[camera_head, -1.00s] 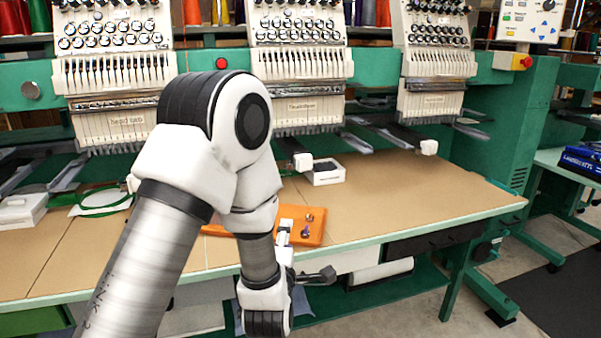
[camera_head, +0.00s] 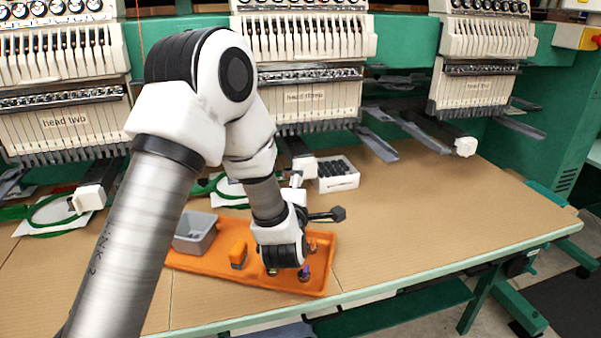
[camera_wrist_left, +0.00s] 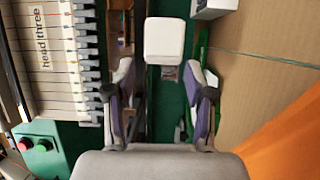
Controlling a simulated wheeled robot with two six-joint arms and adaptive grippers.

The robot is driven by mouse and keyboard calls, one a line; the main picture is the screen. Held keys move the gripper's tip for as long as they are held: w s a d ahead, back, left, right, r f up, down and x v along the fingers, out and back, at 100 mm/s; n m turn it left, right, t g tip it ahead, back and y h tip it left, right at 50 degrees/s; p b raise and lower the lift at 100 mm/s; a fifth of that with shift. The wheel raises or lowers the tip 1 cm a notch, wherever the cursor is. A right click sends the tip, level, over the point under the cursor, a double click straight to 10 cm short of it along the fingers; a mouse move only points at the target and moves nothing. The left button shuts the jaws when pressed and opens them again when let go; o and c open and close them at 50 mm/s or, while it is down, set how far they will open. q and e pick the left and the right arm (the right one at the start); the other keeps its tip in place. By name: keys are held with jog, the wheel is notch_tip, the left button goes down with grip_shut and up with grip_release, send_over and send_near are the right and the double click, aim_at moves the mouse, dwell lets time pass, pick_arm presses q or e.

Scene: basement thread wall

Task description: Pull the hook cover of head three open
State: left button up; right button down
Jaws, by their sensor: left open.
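Head three (camera_head: 305,97) of the embroidery machine is in the middle of the head view, and its label also shows at the left in the left wrist view (camera_wrist_left: 42,45). Its hook cover (camera_head: 304,166) is the white block at the front end of the dark arm below the head. In the left wrist view the white cover (camera_wrist_left: 164,40) lies just ahead of my fingertips, apparently untouched. My left gripper (camera_wrist_left: 163,75) is open and empty, one finger toward each side of the cover. In the head view my own wrist mostly hides the gripper. My right gripper is out of view.
An orange tray (camera_head: 205,264) with a grey bin (camera_head: 195,233) and small items lies below my left wrist. A white box with dark contents (camera_head: 338,174) stands right of the cover. Green hoops (camera_head: 55,209) lie at left. The table's right part is clear.

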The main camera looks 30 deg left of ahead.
aim_at(306, 170)
pick_arm(q)
jog(key=x, duration=0.3)
jog(key=shift+f, duration=0.15)
grip_shut()
jog(key=shift+s, duration=0.1)
jog(key=shift+r, duration=0.3)
jog(key=shift+d+y, duration=0.1)
jog(key=shift+y, duration=0.2)
